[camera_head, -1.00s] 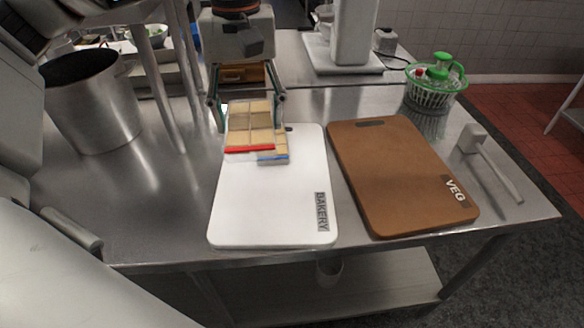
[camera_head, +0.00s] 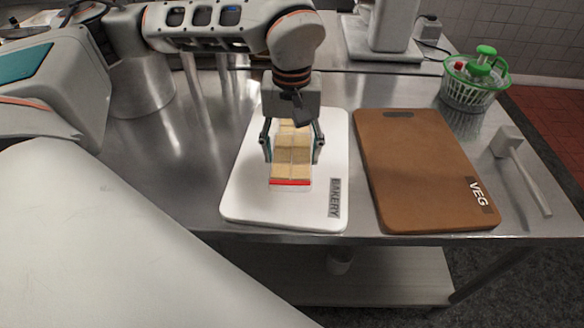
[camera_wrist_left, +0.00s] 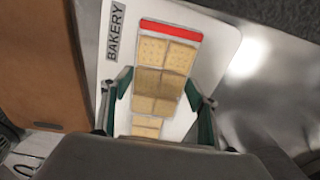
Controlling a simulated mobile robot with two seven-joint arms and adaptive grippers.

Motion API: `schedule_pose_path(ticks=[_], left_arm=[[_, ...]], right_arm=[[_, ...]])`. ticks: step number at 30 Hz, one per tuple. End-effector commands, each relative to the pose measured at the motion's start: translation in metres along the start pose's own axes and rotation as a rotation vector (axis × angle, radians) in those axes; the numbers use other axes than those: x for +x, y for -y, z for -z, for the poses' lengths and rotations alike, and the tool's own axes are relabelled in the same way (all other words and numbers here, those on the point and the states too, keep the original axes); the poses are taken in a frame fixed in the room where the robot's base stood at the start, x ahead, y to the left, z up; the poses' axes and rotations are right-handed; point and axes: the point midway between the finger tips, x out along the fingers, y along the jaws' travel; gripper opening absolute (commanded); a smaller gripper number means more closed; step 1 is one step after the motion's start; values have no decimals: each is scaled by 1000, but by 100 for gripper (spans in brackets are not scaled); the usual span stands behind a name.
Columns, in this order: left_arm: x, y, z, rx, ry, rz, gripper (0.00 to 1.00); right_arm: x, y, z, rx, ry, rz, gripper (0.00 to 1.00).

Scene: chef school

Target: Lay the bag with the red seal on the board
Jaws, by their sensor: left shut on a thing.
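The bag with the red seal (camera_head: 291,160) is a clear bag of square crackers with a red strip at its near end. My left gripper (camera_head: 292,148) has its fingers on both sides of the bag and is shut on it. The bag is over the middle of the white board marked BAKERY (camera_head: 250,195); I cannot tell whether it touches the board. In the left wrist view the bag (camera_wrist_left: 166,60) lies between the fingers (camera_wrist_left: 158,90), red strip away from the palm. More crackers show nearer the palm, partly hidden. My right gripper is not in view.
A brown board marked VEG (camera_head: 420,165) lies to the right of the white board. Bare steel table lies left of the white board.

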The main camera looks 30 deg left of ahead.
Motion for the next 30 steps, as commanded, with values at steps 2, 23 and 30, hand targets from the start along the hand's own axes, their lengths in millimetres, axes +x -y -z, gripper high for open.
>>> schedule_pose_path(ticks=[2,23,30], left_arm=[[11,0,0,1,0,0,36],[58,0,0,1,-2,-2,36],[61,0,0,1,-2,-1,75]], right_arm=[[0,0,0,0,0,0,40],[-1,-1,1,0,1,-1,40],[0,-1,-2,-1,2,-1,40]])
